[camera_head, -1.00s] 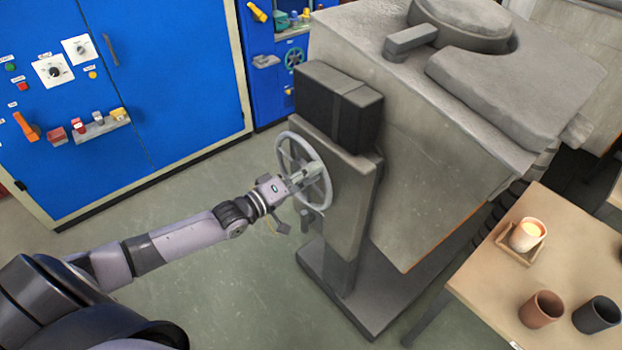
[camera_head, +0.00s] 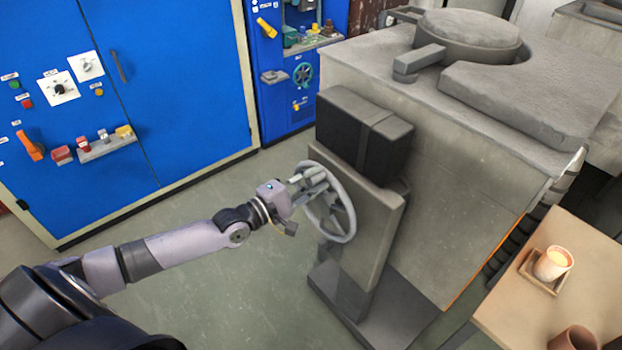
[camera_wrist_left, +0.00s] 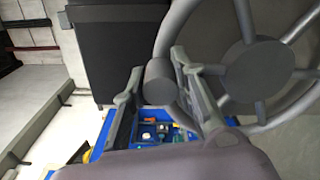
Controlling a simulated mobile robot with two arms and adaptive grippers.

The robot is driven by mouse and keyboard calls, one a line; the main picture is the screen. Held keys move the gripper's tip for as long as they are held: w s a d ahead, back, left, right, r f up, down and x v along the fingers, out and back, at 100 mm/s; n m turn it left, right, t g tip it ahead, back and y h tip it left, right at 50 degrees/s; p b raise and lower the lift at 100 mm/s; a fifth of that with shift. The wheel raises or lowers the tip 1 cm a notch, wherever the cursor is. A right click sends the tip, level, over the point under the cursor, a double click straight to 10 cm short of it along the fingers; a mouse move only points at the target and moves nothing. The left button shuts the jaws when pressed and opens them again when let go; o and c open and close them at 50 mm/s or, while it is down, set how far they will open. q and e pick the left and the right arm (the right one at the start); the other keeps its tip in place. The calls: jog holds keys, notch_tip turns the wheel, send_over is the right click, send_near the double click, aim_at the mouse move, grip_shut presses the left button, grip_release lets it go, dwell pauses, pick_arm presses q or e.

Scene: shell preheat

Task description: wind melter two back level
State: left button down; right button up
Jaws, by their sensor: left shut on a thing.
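The melter (camera_head: 440,180) is a large grey block-shaped machine with a round lid (camera_head: 468,38) on top, at the right in the head view. A grey spoked handwheel (camera_head: 343,212) stands on its front post. The wheel also shows at the upper right of the left wrist view (camera_wrist_left: 242,22). My left gripper (camera_head: 318,182) is at the wheel's upper left, shut on the wheel's handle knob (camera_wrist_left: 161,80), whose round end shows between the fingers in the left wrist view. The fingers hide part of the rim in the head view. My right gripper is not in view.
A blue cabinet (camera_head: 190,90) with switches and knobs stands at the left, and another blue unit (camera_head: 285,60) behind. A wooden table (camera_head: 515,310) with a lit candle (camera_head: 553,263) and a brown cup (camera_head: 572,338) is at the lower right. The floor between is clear.

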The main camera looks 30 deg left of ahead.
pick_arm(q)
jog(key=shift+w+a+r, duration=0.2)
jog(key=shift+a+r, duration=0.05)
jog(key=shift+r, duration=0.2)
jog(key=c, duration=1.5)
grip_release()
jog(key=shift+o, duration=1)
jog(key=shift+d+f, duration=0.1)
jog(key=shift+f, duration=0.2)
jog(key=shift+f, duration=0.1)
jog(key=shift+s+f, duration=0.1)
jog(key=shift+s, duration=0.3)
jog(key=v, duration=1.1)
